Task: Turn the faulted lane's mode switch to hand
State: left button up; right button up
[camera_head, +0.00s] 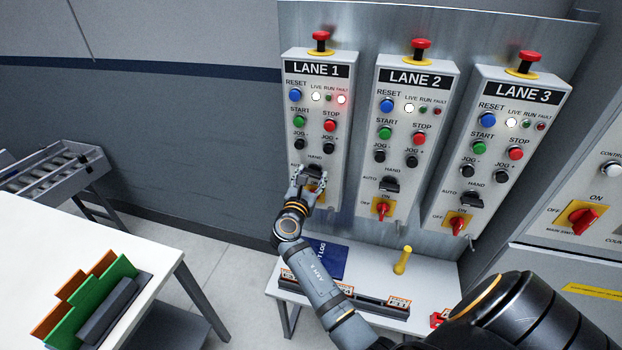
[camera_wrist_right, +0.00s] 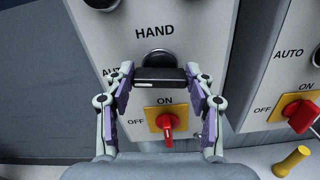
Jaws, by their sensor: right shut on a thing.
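The LANE 1 panel (camera_head: 318,130) stands at the left of three panels, and its red fault light (camera_head: 341,99) glows. Its black mode switch (camera_wrist_right: 160,78) sits below the HAND label, with the AUTO label to its left partly hidden. My right gripper (camera_head: 309,180) is at this switch, and in the right wrist view its fingers (camera_wrist_right: 160,85) are shut on the switch handle from both sides. I cannot tell for sure which label the handle points to. My left gripper is not in view.
A red ON/OFF switch (camera_wrist_right: 168,122) on a yellow plate sits just below the held switch. The LANE 2 panel (camera_head: 412,130) and LANE 3 panel (camera_head: 510,140) stand to the right. A low white table (camera_head: 440,283) with a yellow peg (camera_head: 403,260) lies below.

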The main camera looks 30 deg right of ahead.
jog(key=m+b, duration=0.3)
jog(key=m, duration=0.1)
jog(key=shift+f, duration=0.2)
jog(key=m+b, duration=0.3)
jog(key=m, duration=0.1)
jog(key=shift+s+d+f, duration=0.1)
jog(key=shift+m+b, duration=3.5)
jog(key=shift+m, duration=0.6)
jog(key=o, duration=1.2)
jog(key=shift+c, duration=0.2)
